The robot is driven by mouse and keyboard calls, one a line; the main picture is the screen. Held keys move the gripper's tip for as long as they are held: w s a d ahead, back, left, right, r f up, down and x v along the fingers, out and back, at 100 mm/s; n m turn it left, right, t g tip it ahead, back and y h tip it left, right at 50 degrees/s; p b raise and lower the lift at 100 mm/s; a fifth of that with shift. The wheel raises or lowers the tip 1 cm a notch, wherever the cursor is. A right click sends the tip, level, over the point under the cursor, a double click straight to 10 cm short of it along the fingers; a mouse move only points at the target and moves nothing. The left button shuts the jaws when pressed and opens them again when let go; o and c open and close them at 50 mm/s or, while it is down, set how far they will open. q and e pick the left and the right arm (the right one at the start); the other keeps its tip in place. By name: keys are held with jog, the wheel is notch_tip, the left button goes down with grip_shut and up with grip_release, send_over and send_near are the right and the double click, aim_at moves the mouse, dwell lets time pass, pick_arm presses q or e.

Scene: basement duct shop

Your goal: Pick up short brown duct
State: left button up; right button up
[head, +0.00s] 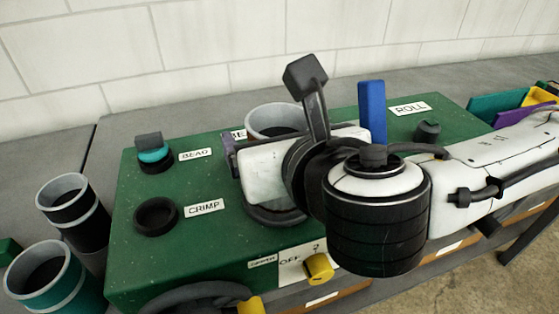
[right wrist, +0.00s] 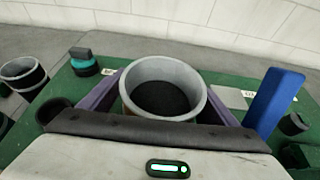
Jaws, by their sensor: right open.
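A short round duct (right wrist: 165,68) with a pale grey rim stands upright on the green bench machine, and a sliver of brown shows on its left side in the right wrist view. In the head view its rim (head: 273,122) shows behind my right gripper, which hides most of its body. My right gripper (right wrist: 165,92) is open, with one purple finger on each side of the duct. Whether the fingers touch it I cannot tell. In the head view the right gripper (head: 265,152) is partly hidden by its own wrist. My left gripper is not in view.
The green machine top (head: 150,240) carries a teal-and-black knob (head: 154,157), an empty black ring (head: 156,216) by the CRIMP label, and a blue upright piece (head: 372,112) right of the duct. A black duct (head: 82,225) and a teal duct (head: 70,295) stand at left.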

jog(key=c, duration=1.2)
jog(key=shift+c, duration=0.2)
jog(key=shift+r, duration=0.15)
